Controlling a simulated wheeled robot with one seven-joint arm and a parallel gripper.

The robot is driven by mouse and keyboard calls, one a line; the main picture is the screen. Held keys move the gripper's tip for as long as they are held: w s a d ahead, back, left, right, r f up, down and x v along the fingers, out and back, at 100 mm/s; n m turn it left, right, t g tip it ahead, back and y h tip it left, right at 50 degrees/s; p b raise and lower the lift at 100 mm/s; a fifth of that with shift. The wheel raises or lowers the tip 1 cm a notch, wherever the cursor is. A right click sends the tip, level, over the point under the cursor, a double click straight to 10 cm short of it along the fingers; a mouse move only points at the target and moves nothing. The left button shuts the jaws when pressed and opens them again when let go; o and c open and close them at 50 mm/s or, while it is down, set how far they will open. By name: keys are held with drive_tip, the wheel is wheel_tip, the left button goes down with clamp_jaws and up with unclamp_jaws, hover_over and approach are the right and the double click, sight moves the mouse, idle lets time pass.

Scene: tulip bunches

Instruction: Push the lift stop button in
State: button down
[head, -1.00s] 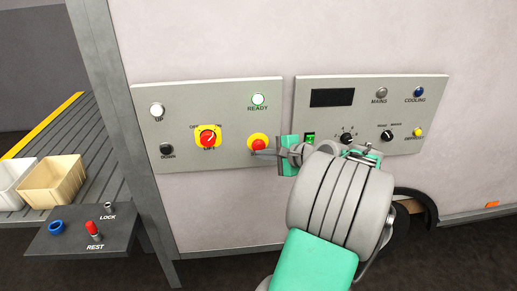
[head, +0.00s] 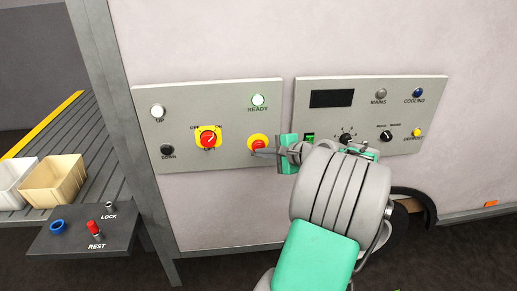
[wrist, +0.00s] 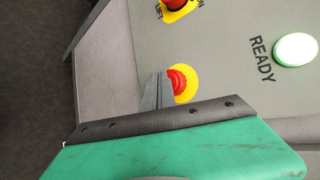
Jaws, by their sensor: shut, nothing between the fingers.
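The lift stop button (head: 257,143) is a red mushroom button on a yellow disc, low on the right of the left panel. It also shows in the wrist view (wrist: 178,80). My gripper (head: 262,151) is shut and empty, with its fingertips at the button. In the wrist view the closed grey fingers (wrist: 158,92) overlap the button's left edge. I cannot tell whether they touch it or how deep the button sits. The label under the button is hidden behind the fingers.
The red LIFT rotary switch (head: 208,139) is left of the button. The READY lamp (head: 258,100) above is lit green. A second panel (head: 440,95) with a display and knobs is on the right. A shelf (head: 75,241) with REST and LOCK knobs stands lower left.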

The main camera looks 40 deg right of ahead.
drive_tip(key=shift+w+d, duration=0.15)
drive_tip(key=shift+w, duration=0.1)
drive_tip(key=shift+s, duration=0.1)
idle(0.3)
drive_tip(key=shift+s+a+p, duration=0.35)
drive_tip(key=shift+s+a, duration=0.15)
drive_tip(key=shift+s, duration=0.1)
drive_tip(key=s+a, duration=0.1)
drive_tip(key=s, duration=0.1)
drive_tip(key=s+a+p, duration=0.1)
drive_tip(key=s, duration=0.1)
drive_tip(key=shift+a, duration=0.4)
